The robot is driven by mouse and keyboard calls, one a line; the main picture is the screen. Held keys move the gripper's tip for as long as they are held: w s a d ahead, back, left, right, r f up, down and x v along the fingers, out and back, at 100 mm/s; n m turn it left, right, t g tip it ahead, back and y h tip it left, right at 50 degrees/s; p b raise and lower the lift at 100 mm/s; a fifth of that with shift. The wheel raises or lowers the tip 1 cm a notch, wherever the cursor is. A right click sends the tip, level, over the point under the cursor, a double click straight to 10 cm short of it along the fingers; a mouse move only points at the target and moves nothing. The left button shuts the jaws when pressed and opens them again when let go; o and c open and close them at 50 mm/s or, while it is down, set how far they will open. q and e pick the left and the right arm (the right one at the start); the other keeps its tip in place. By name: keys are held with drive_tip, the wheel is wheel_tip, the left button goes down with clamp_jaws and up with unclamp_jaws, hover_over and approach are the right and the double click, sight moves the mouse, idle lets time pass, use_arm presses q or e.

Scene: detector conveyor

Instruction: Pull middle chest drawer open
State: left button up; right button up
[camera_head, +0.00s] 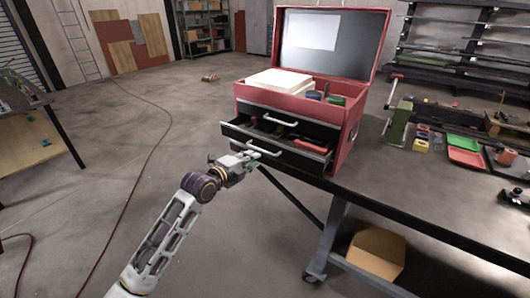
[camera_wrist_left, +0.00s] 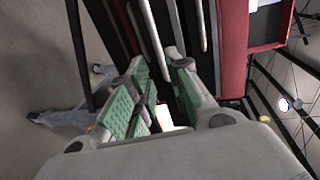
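The red tool chest (camera_head: 345,127) stands on the table with its lid up. A drawer below the top one is pulled partway out, with tools visible inside; I take it to be the middle drawer (camera_head: 308,155). The top drawer above it looks shut. My left gripper (camera_head: 252,158) is at the front of the pulled-out drawer, by its pale handle (camera_head: 266,150). In the left wrist view, the green-padded fingers (camera_wrist_left: 158,68) are apart, and a pale handle bar (camera_wrist_left: 153,38) reaches between their tips. Contact with the bar is unclear. My right gripper is not in view.
The dark table (camera_head: 400,185) extends right, holding a red tray (camera_head: 466,157), a green tray (camera_head: 463,142) and small items. A cardboard box (camera_head: 376,252) sits below. The floor in front of the drawer, left of the table, is mostly clear. A cable (camera_head: 150,130) crosses it.

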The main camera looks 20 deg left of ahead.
sight(265, 152)
use_arm(q)
drive_tip(key=x, duration=0.2)
drive_tip(key=shift+w+d, duration=0.15)
drive_tip(key=shift+w, duration=0.15)
drive_tip(key=shift+p+x, duration=0.35)
drive_tip(key=shift+x, duration=2.45)
drive_tip(key=shift+w+d+f, duration=0.1)
drive_tip(key=shift+w+f, duration=0.05)
drive_tip(key=shift+w, duration=0.2)
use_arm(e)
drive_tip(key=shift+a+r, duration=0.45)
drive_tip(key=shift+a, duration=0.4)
use_arm(q)
clamp_jaws()
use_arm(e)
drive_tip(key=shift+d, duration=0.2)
